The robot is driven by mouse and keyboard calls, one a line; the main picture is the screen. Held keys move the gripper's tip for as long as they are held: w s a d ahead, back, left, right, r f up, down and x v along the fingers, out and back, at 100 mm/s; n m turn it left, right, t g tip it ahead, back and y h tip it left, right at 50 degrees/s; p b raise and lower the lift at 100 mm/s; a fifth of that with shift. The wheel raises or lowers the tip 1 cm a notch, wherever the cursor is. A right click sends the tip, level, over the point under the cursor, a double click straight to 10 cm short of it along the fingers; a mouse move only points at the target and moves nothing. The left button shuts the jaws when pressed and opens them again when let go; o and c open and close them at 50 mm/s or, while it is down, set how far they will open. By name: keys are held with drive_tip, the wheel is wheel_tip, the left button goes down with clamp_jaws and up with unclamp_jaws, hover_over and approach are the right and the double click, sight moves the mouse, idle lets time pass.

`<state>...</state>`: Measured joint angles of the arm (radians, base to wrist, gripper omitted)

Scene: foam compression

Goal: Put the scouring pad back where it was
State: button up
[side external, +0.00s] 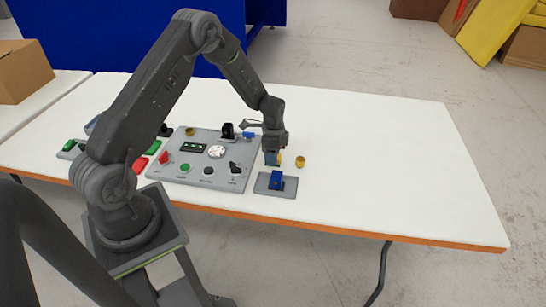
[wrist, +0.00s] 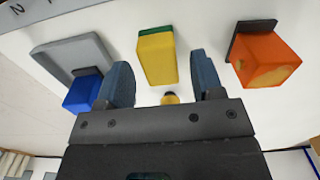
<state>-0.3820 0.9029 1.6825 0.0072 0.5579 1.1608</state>
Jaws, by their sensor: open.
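The scouring pad (wrist: 156,58), a yellow block with a green layer along its far edge, shows in the wrist view. It lies between the two blue fingers of my gripper (wrist: 163,78), with a gap visible on each side. My gripper is open. In the side view my gripper (side external: 272,158) points down low over the table, right of the grey control panel. A yellow patch shows at its fingertips there, but I cannot tell whether the pad rests on the table.
A blue block (side external: 277,180) stands on a grey plate in front of my gripper. An orange block (wrist: 266,60) with a dark plate is right in the wrist view. A brass-coloured piece (side external: 300,161) stands close by. The control panel (side external: 190,172) is left; the table's right side is clear.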

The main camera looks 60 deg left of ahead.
wheel_tip(320, 180, up, 10)
drive_tip(key=s+d+r+n+t, duration=0.1)
drive_tip(key=s+d+r+n, duration=0.15)
drive_tip(key=d+r, duration=0.4)
drive_tip(key=s+d+r+n+t, duration=0.1)
drive_tip(key=s+d+r, duration=0.25)
drive_tip(key=r, duration=0.65)
drive_tip(key=s+d+r+n+t, duration=0.1)
drive_tip(key=s+d+r+n, duration=0.1)
drive_tip(key=s, duration=0.7)
drive_tip(key=s+d+r+n+t, duration=0.2)
drive_tip(key=s+d+r+n, duration=0.1)
drive_tip(key=s, duration=0.6)
drive_tip(key=shift+s+d+r+t, duration=0.15)
drive_tip(key=shift+d+r+t, duration=0.25)
drive_tip(key=shift+d, duration=0.9)
drive_tip(key=shift+r+n, duration=0.1)
drive_tip(key=shift+n, duration=0.15)
